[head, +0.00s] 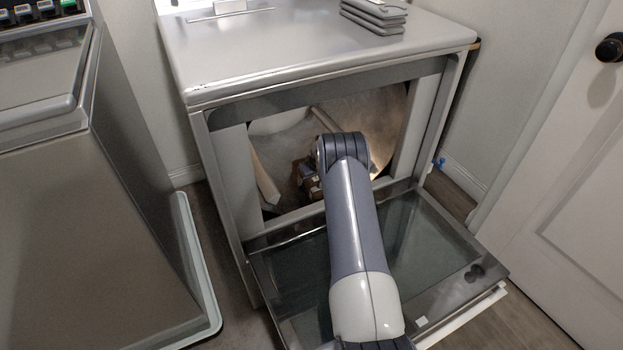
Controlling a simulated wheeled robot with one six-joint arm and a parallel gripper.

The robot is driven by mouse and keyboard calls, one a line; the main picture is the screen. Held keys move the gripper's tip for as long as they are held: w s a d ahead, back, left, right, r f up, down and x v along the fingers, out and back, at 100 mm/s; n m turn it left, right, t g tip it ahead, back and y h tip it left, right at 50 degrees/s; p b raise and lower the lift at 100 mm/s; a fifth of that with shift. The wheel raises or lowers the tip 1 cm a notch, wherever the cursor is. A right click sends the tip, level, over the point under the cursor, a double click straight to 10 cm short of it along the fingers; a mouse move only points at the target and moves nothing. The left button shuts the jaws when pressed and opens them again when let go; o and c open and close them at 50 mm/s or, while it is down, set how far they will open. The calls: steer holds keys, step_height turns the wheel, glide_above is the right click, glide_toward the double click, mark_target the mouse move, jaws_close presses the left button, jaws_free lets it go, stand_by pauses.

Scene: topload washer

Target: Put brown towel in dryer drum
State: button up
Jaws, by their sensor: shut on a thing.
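The dryer (335,57) is a grey metal cabinet with its door (278,280) folded down in front. Its pale drum (347,112) shows through the opening. My arm reaches over the lowered door and into the opening. My gripper (309,186) is inside the drum opening, partly hidden behind my wrist, shut on the brown towel (299,171). Only a small dark brown patch of the towel shows at the gripper, left of my wrist. I cannot tell whether the towel touches the drum wall.
Folded grey cloths (374,14) lie stacked on the dryer top. A washer (75,220) with a lid and control buttons stands at the left, with a floor gap between. A white room door (570,190) with a black knob (609,47) is close on the right.

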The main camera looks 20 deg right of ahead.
steer(key=shift+b, duration=0.3)
steer(key=o, duration=1.2)
steer(key=shift+o, duration=0.2)
steer(key=shift+r+p, duration=0.2)
steer(key=shift+p, duration=0.2)
steer(key=p+v, duration=0.2)
steer(key=v, duration=1)
steer(key=shift+p, duration=0.35)
steer(key=shift+f, duration=0.1)
